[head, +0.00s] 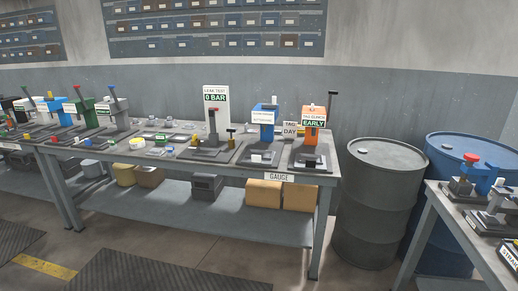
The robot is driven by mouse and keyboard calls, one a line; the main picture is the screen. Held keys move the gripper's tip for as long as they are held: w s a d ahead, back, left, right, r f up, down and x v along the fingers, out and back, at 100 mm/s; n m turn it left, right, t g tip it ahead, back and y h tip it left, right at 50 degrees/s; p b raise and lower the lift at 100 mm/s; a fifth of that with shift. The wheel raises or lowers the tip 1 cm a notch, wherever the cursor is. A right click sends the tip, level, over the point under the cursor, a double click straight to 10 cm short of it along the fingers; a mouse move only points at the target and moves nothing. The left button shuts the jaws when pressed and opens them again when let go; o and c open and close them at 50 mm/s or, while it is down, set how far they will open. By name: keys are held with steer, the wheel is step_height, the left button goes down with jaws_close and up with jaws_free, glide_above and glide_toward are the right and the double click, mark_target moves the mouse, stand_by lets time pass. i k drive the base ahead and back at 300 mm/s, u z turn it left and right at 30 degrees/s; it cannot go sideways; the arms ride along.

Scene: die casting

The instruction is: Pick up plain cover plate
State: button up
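I cannot pick out the plain cover plate for certain in the head view. Several small flat parts (150,137) lie on the long workbench (330,176) between the bench fixtures, too small to tell apart. A yellow and white round part (137,143) lies among them. My gripper is not in view.
Floor in front is clear, with mats (160,272).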

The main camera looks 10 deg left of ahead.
mark_target(156, 152)
steer(key=u, duration=0.3)
steer(key=i, duration=1.2)
steer(key=u, duration=0.9)
steer(key=i, duration=1.65)
steer(key=u, duration=0.5)
